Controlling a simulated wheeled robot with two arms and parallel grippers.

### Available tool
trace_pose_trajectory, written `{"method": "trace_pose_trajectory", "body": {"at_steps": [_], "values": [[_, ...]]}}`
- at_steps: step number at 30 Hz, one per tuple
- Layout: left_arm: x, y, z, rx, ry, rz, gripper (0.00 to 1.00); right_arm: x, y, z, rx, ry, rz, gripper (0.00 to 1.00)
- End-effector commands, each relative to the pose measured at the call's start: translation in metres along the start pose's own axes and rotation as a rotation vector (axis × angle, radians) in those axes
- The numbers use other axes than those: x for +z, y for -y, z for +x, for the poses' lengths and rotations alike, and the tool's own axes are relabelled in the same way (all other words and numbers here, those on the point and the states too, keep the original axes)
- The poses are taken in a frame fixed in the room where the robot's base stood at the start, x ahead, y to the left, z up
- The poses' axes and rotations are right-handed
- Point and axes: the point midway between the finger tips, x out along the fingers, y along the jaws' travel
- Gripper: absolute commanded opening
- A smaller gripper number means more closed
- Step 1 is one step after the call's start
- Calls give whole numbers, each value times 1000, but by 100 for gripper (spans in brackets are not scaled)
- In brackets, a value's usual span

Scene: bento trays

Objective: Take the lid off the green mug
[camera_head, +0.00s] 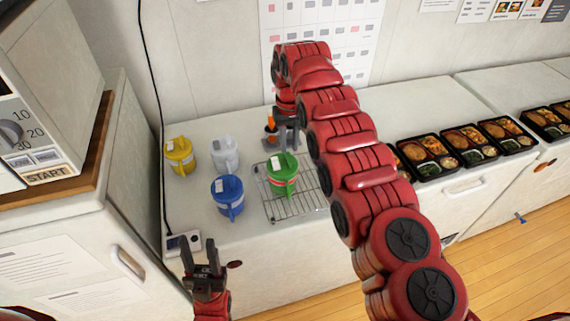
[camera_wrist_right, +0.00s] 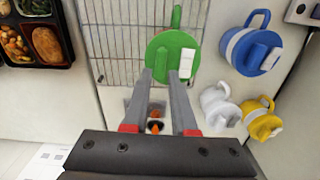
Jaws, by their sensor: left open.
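The green mug (camera_head: 283,180) stands upright on a wire rack (camera_head: 302,200), with its green lid (camera_head: 281,164) on top. In the right wrist view, the lid (camera_wrist_right: 165,48) shows from above with a white label. My right gripper (camera_head: 286,147) is behind the mug, its two fingers apart. In the wrist view, the fingertips (camera_wrist_right: 164,76) reach the lid's near edge; I cannot tell whether they touch it. My left gripper (camera_head: 200,248) is open and empty, low at the front left, away from the mugs.
A blue mug (camera_head: 228,197), a white mug (camera_head: 224,154) and a yellow mug (camera_head: 180,158) stand left of the rack. An orange-topped item (camera_head: 270,127) is behind it. Several bento trays (camera_head: 428,170) line the counter at right. A microwave (camera_head: 40,80) stands at far left.

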Motion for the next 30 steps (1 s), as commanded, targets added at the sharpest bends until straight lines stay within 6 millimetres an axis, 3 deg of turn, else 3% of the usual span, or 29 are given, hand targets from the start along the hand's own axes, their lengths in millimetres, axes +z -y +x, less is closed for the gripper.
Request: {"method": "trace_pose_trajectory", "body": {"at_steps": [9, 15, 19, 20, 30], "values": [[-2, 1, 12, 0, 0, 0, 45, 0, 5, 44, 1, 3, -1, 25], [-2, 1, 11, 0, 0, 0, 45, -1, 5, 45, 1, -1, -1, 25], [-2, 1, 11, 0, 0, 0, 45, -1, 5, 44, 0, -1, -2, 2], [-2, 1, 11, 0, 0, 0, 45, -1, 5, 44, 0, -1, -2, 0], [-2, 1, 11, 0, 0, 0, 45, -1, 5, 44, 0, -2, -2, 0]]}}
